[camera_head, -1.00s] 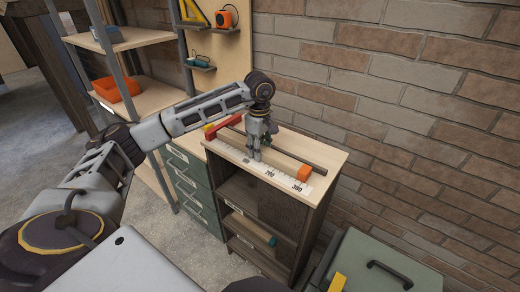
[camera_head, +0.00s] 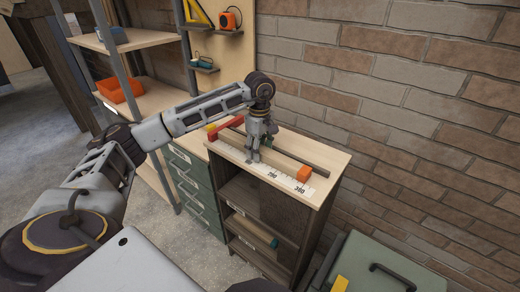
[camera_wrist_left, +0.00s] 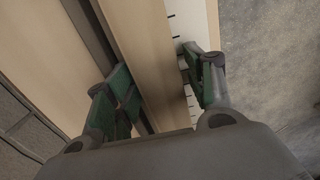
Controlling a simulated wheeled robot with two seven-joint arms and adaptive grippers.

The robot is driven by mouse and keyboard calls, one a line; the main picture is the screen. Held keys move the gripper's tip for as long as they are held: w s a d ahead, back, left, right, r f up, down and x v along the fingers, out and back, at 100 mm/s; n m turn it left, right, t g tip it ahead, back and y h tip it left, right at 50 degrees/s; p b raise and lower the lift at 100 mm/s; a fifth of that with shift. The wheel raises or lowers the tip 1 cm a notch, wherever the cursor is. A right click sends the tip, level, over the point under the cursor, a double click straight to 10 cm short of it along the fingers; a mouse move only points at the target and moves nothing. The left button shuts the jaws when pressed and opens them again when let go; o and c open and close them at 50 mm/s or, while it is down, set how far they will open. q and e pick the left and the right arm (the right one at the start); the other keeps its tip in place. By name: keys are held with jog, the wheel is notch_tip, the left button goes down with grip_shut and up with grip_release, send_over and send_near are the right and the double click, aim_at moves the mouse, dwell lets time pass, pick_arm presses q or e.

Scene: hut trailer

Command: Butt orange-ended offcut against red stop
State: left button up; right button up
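The offcut (camera_head: 281,161) is a pale wooden bar with an orange right end (camera_head: 304,174). It lies along a white measuring scale (camera_head: 287,183) on the cabinet top. The red stop (camera_head: 212,134) is at the left end of the bench top; the gripper and arm are close to it, and I cannot tell what gap lies between stop and offcut. My left gripper (camera_head: 254,157) points down over the offcut's left part. My right gripper is not in view.
Green drawers (camera_head: 195,190) stand left of the cabinet. Shelves with an orange bin (camera_head: 121,89) are at the far left. A green case (camera_head: 385,265) is at the lower right.

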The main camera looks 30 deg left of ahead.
pick_arm(q)
jog(key=shift+o, duration=0.4)
jog(key=shift+w+r, duration=0.1)
jog(key=shift+r, duration=0.6)
notch_tip(320, 180, up, 10)
jog(key=shift+r, duration=0.25)
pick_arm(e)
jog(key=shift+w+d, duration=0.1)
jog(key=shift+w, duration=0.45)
